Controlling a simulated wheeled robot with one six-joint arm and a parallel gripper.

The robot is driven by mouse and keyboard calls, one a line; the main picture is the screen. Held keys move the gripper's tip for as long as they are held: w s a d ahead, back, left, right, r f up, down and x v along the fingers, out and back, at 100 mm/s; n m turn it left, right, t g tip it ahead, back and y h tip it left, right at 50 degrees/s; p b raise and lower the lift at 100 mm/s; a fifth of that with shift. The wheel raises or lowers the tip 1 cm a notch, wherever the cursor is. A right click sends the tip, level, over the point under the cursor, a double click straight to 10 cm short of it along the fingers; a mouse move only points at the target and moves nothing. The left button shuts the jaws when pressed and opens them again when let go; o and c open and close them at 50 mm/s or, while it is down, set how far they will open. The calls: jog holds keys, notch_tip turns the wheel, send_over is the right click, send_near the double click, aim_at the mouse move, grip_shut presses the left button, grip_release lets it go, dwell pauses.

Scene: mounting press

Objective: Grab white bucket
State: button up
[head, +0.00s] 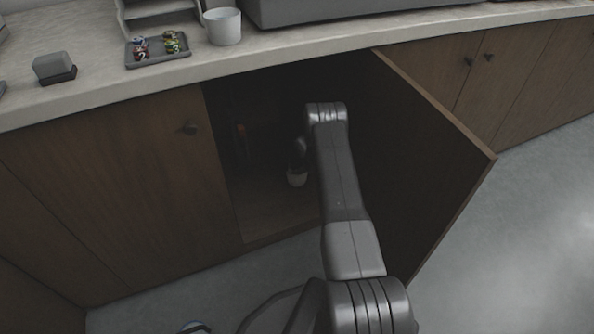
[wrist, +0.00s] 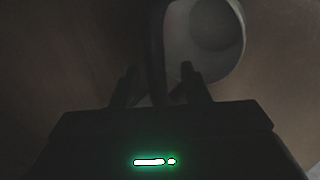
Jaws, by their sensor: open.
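In the wrist view the bucket (wrist: 232,62) is a pale round opening at the top, right of centre, seen from above. My gripper (wrist: 158,72) is open. Its right finger overlaps the lower left side of the bucket in the picture, and its left finger is left of it. A dark upright strip (wrist: 153,45) shows between the fingers; I cannot tell what it is. Contact cannot be told.
The open cabinet door (head: 430,150) stands close to the right of my arm. A closed door (head: 120,190) is on the left. The counter (head: 100,95) above holds a white pot (head: 222,40), a dark tray (head: 160,60) with small items and a grey box (head: 53,66).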

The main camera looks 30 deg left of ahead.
grip_shut()
dwell(0.3)
